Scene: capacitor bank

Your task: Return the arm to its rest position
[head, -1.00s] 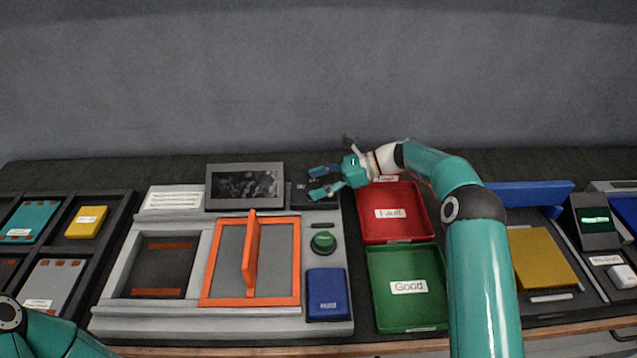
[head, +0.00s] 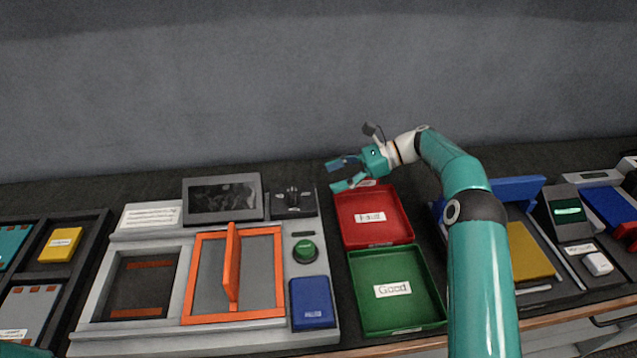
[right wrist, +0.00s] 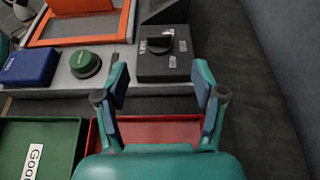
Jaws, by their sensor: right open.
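My right arm comes in from the right in the head view. Its gripper (head: 346,173) is open and empty, above the back edge of the red tray (head: 374,217), to the right of the black knob box (head: 293,202). In the right wrist view the two fingers (right wrist: 160,85) are spread apart with nothing between them; the knob box (right wrist: 165,62) is beyond their tips and the red tray (right wrist: 158,133) lies beneath. Of my left arm, at most a small teal piece shows at the bottom left edge in the head view; its gripper is out of frame.
The grey test station holds an orange-framed lid (head: 231,268), a green button (head: 305,250) and a blue block (head: 312,302). A green tray (head: 397,290) sits in front of the red one. A yellow panel (head: 529,252) lies right of my arm. The back wall is clear.

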